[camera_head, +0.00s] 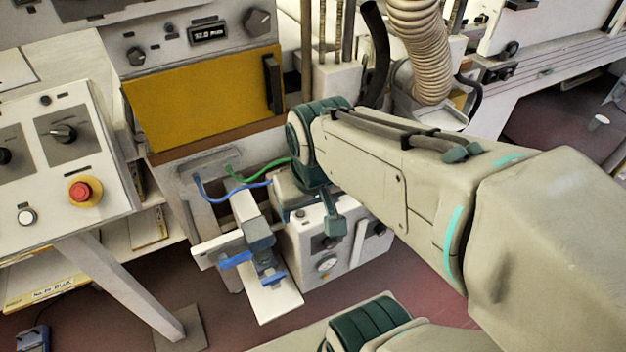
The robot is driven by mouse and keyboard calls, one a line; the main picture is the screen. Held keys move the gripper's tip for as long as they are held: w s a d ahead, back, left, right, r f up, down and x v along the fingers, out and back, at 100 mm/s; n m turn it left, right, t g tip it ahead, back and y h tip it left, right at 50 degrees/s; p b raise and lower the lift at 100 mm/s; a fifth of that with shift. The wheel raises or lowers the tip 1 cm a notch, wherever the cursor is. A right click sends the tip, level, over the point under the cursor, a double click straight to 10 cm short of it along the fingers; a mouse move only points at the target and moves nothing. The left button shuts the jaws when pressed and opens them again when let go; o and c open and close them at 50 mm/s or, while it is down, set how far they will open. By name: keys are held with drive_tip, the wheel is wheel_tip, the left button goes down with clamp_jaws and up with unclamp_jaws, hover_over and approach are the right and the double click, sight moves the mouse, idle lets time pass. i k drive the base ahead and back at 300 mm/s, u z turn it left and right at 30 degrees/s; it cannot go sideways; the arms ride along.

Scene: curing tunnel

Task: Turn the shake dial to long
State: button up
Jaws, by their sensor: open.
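Several dials are in view, and their labels are too small to read, so I cannot tell which is the shake dial. A dark dial (63,132) sits on a grey plate on the tilted panel at the left. A second dial (4,156) is at the panel's left edge. A white box low in the middle carries a small round dial (327,265). My gripper (253,268), with blue pads, appears open and empty beside that box, to its left. It is well to the right of the tilted panel and apart from it.
The tilted panel also has a red button (81,191) on a yellow base and a white button (26,216). Behind stands a machine with a yellow door (205,95), a display (209,32) and knobs. A ribbed hose (420,50) hangs at the back right.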

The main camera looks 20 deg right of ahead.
sight(330, 244)
drive_tip(key=z, duration=1.85)
drive_tip(key=k, duration=0.8)
drive_tip(key=u, duration=1.35)
